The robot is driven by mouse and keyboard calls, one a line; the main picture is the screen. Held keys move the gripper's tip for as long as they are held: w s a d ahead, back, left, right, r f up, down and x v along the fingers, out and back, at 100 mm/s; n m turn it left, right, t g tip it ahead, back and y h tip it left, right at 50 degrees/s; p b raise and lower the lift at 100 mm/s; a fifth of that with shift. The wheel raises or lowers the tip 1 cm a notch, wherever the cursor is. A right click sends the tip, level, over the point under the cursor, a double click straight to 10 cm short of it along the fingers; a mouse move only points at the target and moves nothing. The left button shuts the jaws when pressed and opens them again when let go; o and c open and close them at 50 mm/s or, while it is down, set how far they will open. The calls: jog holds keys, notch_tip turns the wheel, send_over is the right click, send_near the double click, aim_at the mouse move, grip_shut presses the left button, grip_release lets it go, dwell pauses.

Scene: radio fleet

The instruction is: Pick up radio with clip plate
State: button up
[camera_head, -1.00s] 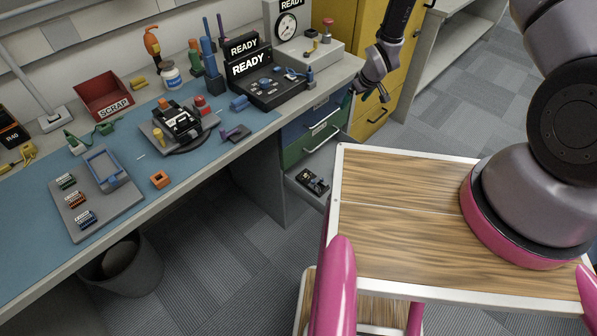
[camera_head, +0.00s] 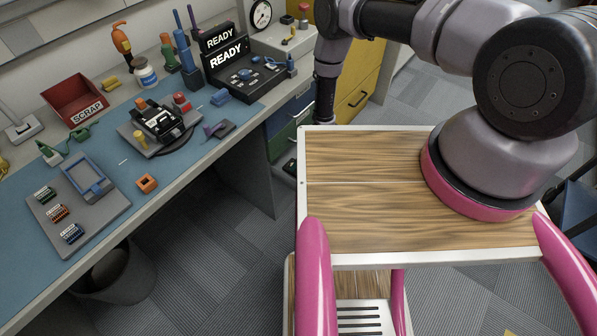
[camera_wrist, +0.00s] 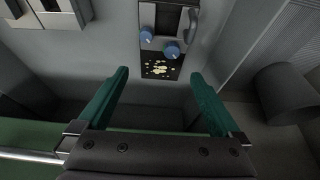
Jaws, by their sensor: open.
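In the wrist view, a dark radio (camera_wrist: 162,20) with two blue knobs and a black end face with yellowish marks lies on a grey surface, at the top middle. A grey curved strip runs along its right side; I cannot tell whether this is the clip plate. My gripper (camera_wrist: 160,76) is open and empty, its two teal fingers apart. The radio's near end lies just beyond the fingertips, roughly centred between them; the height gap is unclear. In the head view, my gripper is hidden behind the wooden cart top, and the radio is largely hidden too.
A green drawer front (camera_wrist: 30,135) with a bar handle is close at lower left. A dark bin (camera_wrist: 285,92) stands on the right. In the head view, the bench (camera_head: 185,165) holds a black device on a round stand (camera_head: 160,122), a READY console (camera_head: 245,80) and a red SCRAP bin (camera_head: 80,100).

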jog(key=shift+s+x, duration=0.1)
jog(key=shift+x, duration=1.25)
jog(key=shift+s+x, duration=0.15)
jog(key=shift+x, duration=1.2)
jog(key=shift+d, duration=0.1)
jog(key=c, duration=1.5)
